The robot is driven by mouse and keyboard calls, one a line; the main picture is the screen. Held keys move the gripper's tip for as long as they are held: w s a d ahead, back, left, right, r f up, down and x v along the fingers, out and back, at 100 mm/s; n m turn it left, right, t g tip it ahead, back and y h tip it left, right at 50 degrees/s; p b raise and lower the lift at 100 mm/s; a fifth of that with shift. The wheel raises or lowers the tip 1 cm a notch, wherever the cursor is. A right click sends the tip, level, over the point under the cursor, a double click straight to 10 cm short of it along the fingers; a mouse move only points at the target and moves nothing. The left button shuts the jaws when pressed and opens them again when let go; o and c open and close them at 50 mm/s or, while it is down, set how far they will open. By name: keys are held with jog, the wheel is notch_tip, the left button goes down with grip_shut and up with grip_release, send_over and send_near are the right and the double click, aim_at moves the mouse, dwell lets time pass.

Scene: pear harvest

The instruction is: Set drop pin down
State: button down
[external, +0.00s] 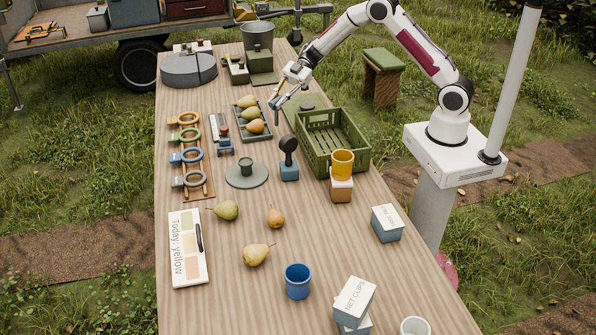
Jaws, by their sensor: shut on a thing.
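My gripper (278,102) is above the far middle of the wooden table, between the pear tray and the green crate. It is shut on a thin dark thing, likely the drop pin (276,118), which points down below the fingertips. The pin is small, and I cannot tell whether its lower end touches anything. A flat green pad (295,101) with a dark round piece lies just right of the gripper.
A tray (240,118) of pears is left of the gripper.

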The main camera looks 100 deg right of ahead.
jog(key=shift+f, duration=3.15)
jog(key=shift+f, duration=1.85)
jog(key=shift+f, duration=0.1)
jog(key=c, duration=2)
grip_release()
jog(key=shift+o, duration=0.2)
